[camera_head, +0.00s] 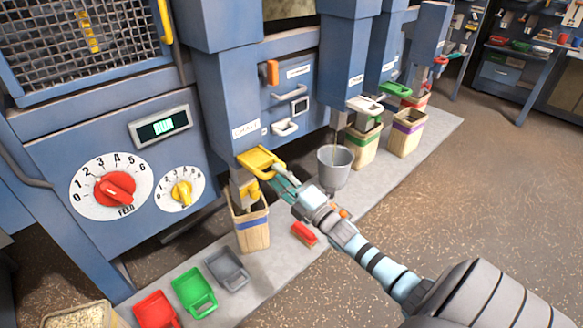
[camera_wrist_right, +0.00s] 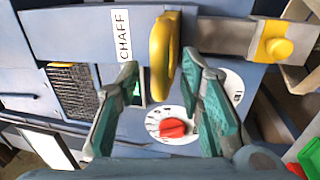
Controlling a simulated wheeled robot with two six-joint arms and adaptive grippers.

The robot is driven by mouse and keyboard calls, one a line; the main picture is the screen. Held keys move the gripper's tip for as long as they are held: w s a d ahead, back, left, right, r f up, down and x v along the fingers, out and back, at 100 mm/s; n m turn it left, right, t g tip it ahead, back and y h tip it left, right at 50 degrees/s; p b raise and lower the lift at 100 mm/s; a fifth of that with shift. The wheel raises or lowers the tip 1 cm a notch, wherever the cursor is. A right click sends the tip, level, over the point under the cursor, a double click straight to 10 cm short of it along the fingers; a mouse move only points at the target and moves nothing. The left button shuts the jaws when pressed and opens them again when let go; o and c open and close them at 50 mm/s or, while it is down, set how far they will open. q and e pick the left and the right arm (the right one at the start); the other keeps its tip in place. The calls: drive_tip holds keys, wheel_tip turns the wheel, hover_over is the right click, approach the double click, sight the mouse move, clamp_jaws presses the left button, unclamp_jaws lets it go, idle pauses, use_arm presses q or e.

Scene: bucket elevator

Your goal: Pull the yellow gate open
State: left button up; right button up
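The yellow gate (camera_head: 259,160) sits under the blue chute labelled CHAFF, beside the control panel. Its yellow handle also shows in the right wrist view (camera_wrist_right: 161,50), with the CHAFF label beside it. My right gripper (camera_head: 284,184) reaches in from the lower right and is at the gate's front edge. In the right wrist view my right gripper (camera_wrist_right: 160,66) is open, with one finger on each side of the handle and gaps between. I cannot tell whether a finger touches it. A yellow knob (camera_wrist_right: 278,48) shows on the chute. My left gripper is not in view.
A bin (camera_head: 251,230) stands below the gate. A grey bucket (camera_head: 334,168) hangs or stands to the right. Red, green (camera_head: 194,290) and grey scoops lie at the front left. A red brush (camera_head: 304,234) lies under my right arm. The floor at right is clear.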

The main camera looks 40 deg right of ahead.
drive_tip(key=s+f, duration=0.1)
drive_tip(key=s, duration=0.9)
drive_tip(key=shift+d+f, duration=0.3)
drive_tip(key=shift+f, duration=0.05)
